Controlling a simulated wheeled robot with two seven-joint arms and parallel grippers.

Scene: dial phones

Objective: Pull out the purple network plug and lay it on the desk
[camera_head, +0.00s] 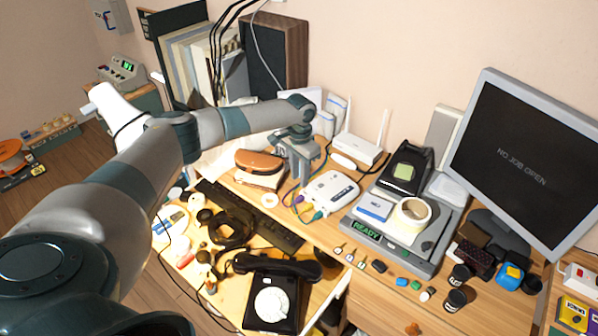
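The purple network plug (299,199) is at the front left side of a small white network box (329,190) on the desk (330,240). It appears to sit in the box, with a teal-green plug (318,214) beside it. Thin cables run from this side of the box toward the back left. My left gripper (304,178) points down just behind and left of the box, above the purple plug in the picture. Its fingertips are small and partly merge with the cables, so I cannot tell whether they are apart or touch anything. My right gripper is out of view.
A white router (357,148) with antennas stands behind. A grey machine (400,235) with a tape roll (411,212) is to the right. A black dial phone (271,300), a keyboard (250,215) and small loose parts crowd the front. Bare desk shows right of the keyboard.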

